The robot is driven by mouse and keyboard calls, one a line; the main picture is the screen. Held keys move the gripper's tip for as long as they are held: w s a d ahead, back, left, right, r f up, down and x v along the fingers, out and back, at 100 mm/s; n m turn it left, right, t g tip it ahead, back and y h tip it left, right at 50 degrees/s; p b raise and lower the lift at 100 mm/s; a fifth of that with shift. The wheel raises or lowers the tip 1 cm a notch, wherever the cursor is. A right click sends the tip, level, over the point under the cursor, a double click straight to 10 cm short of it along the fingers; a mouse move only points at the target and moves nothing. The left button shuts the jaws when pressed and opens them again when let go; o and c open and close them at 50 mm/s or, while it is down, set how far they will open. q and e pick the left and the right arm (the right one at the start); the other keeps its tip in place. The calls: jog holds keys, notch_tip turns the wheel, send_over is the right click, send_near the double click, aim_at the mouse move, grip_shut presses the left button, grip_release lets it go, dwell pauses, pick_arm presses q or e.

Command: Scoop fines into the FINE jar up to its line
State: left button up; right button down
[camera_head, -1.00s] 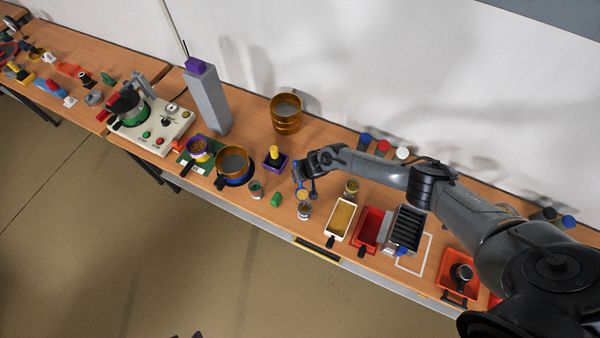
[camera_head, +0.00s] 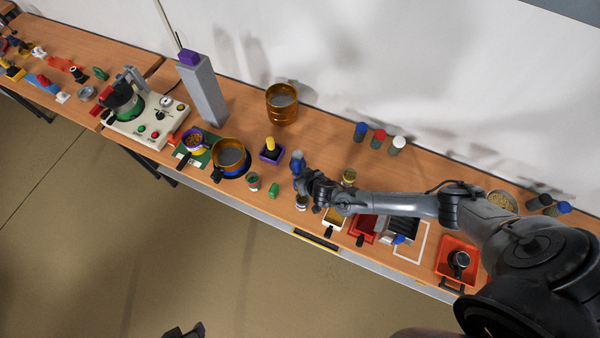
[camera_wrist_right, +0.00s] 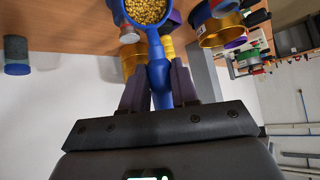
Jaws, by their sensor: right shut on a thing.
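My right gripper (camera_head: 312,186) is shut on the handle of a blue scoop (camera_head: 297,163). The right wrist view shows the gripper's fingers (camera_wrist_right: 158,75) on both sides of the handle and yellow grains (camera_wrist_right: 147,10) in the scoop's bowl. A small jar (camera_head: 302,203) stands at the front edge of the bench, just below the gripper and partly hidden by it. I cannot read which is FINE. A dark shape at the bottom edge may be my left gripper (camera_head: 187,331).
A yellow-handled tool in a purple holder (camera_head: 270,155) and an amber sieve (camera_head: 230,160) stand left. Three capped jars (camera_head: 378,140) stand behind. The bench between them and the amber canister (camera_head: 281,105) is clear.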

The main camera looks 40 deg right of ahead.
jog(key=shift+s+a, duration=0.1)
jog(key=shift+s, duration=0.15)
jog(key=shift+t, duration=0.3)
dwell(0.9)
dwell(0.5)
jog(key=shift+s+a+r+t+h+b, duration=0.1)
jog(key=shift+s+a+t+h+b, duration=0.25)
jog(key=shift+s+t+b, duration=0.4)
dwell(0.4)
